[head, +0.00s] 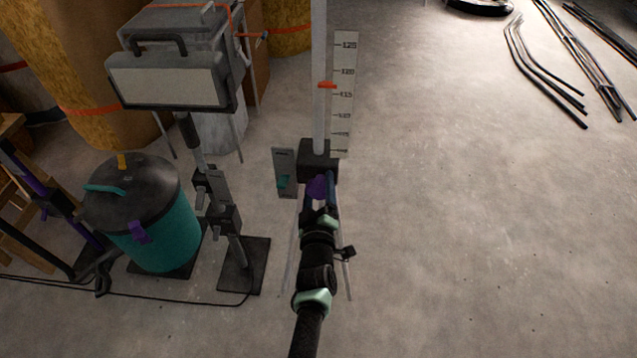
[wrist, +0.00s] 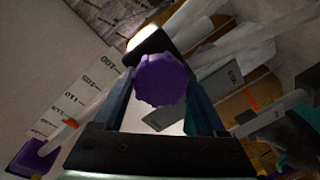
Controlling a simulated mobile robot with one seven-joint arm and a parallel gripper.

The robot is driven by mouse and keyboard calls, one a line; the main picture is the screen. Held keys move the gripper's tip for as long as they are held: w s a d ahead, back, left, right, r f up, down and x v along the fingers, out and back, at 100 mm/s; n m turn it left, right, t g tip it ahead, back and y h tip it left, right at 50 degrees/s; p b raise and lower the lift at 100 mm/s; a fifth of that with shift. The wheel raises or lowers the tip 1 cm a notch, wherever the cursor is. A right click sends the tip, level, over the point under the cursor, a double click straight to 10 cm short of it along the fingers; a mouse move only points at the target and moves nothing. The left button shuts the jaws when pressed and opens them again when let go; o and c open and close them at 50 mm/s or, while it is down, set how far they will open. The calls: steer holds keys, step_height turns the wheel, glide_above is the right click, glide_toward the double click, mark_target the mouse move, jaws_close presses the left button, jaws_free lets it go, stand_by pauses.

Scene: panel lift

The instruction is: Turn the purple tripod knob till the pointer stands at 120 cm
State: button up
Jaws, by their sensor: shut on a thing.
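The purple tripod knob (head: 316,187) sits on the dark block (head: 318,158) at the foot of the grey mast. My gripper (head: 318,194) is shut on the knob, one finger on each side. In the wrist view the knob (wrist: 160,80) fills the gap between the blue-grey fingers. The orange-red pointer (head: 327,85) stands on the mast beside the white scale (head: 344,100). It appears between the 115 and 120 marks, seen at an angle. The pointer also shows in the wrist view (wrist: 71,122), beside the scale.
A grey plate with a teal switch (head: 284,175) stands just left of the knob. Further left are a work lamp (head: 170,80) on a stand and a teal drum (head: 158,235) with a black lid. The floor to the right is clear, with black rods (head: 545,75) far off.

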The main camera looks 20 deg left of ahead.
steer(key=m+p, duration=0.2)
steer(key=m, duration=0.2)
steer(key=shift+m+y, duration=0.3)
steer(key=shift+y, duration=0.1)
steer(key=shift+p, duration=0.4)
steer(key=o, duration=1.3)
steer(key=shift+s+d+r+m+p, duration=0.15)
steer(key=shift+s+d+m+p, duration=0.15)
steer(key=shift+s+p, duration=0.3)
steer(key=shift+f+p+v, duration=0.15)
steer(key=shift+p+v, duration=1.5)
steer(key=shift+v, duration=1.25)
steer(key=shift+f+p+v, duration=0.1)
steer(key=shift+p+v, duration=1.55)
steer(key=shift+v, duration=1.25)
